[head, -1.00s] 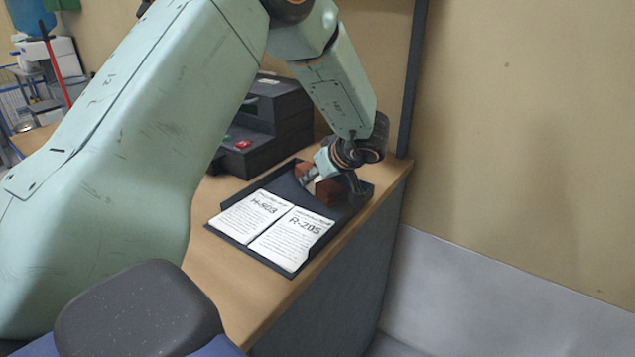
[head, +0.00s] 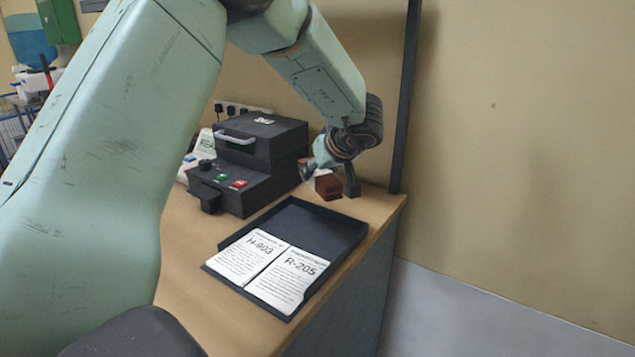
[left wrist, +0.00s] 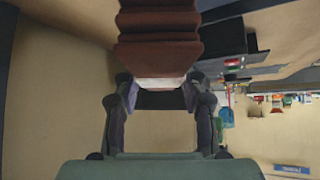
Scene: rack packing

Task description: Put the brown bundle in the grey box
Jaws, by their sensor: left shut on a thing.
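The brown bundle (head: 328,185) is a small reddish-brown block. In the left wrist view the bundle (left wrist: 158,35) shows several stacked layers with a pale strip along one edge. My left gripper (head: 333,183) is shut on it, above and beyond the far end of the black tray. In the left wrist view, the fingers of the gripper (left wrist: 160,98) stand on either side of the bundle's pale edge. My right gripper is not in view. No grey box shows clearly in these frames.
A black tray (head: 335,222) on the wooden desk (head: 190,240) holds two white printed sheets (head: 265,270). A black machine (head: 250,155) with a handle and buttons stands left of my gripper. A dark post (head: 403,110) and beige wall are at the right.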

